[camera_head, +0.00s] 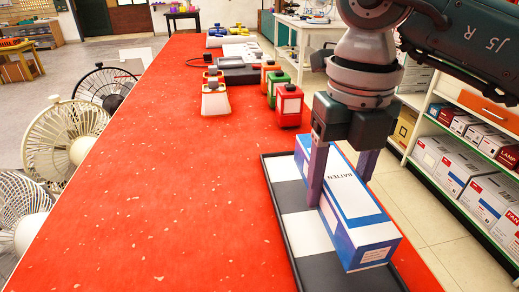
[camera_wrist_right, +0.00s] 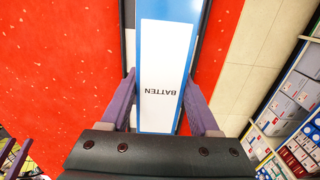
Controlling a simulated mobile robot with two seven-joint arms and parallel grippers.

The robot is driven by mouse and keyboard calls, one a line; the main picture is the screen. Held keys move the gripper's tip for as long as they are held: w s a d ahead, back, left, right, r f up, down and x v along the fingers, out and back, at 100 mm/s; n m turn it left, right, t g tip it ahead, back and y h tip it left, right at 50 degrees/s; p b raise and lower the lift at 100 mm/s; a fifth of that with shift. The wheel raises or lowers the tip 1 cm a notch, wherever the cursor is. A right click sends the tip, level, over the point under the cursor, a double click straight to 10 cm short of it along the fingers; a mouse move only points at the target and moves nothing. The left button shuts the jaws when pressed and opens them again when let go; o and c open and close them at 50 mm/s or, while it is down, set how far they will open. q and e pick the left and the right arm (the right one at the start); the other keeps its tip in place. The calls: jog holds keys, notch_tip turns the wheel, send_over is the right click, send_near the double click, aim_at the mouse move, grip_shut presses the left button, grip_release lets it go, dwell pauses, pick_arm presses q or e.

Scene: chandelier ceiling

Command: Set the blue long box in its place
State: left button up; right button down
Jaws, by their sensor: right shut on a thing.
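The blue long box (camera_head: 347,205) is blue and white and marked BATTEN. It lies lengthwise over the right side of a black-rimmed tray (camera_head: 308,233) with a white and dark checked floor. I cannot tell whether its underside touches the tray. My right gripper (camera_head: 343,190) is shut on the box, one purple finger on each long side. In the right wrist view the box (camera_wrist_right: 163,70) runs between the two fingers (camera_wrist_right: 163,108). The box hides the right part of the tray.
The red table (camera_head: 170,180) is clear left of the tray. Red, green and orange containers (camera_head: 289,106), white-faced blocks (camera_head: 215,98) and a grey device (camera_head: 240,70) stand beyond it. Fans (camera_head: 65,140) stand left of the table. Shelves of boxes (camera_head: 460,165) stand at the right.

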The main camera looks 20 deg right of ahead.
pick_arm(q)
jog(key=shift+d+f+b, duration=0.1)
jog(key=shift+f+b, duration=0.35)
jog(key=shift+f, duration=0.05)
pick_arm(e)
notch_tip(320, 180, down, 6)
jog(key=shift+r, duration=0.2)
pick_arm(q)
jog(key=shift+d, duration=0.1)
jog(key=shift+s+f, duration=0.1)
jog(key=shift+f, duration=0.05)
pick_arm(e)
jog(key=shift+f, duration=0.2)
jog(key=shift+c, duration=0.6)
grip_release()
jog(key=shift+r, duration=0.1)
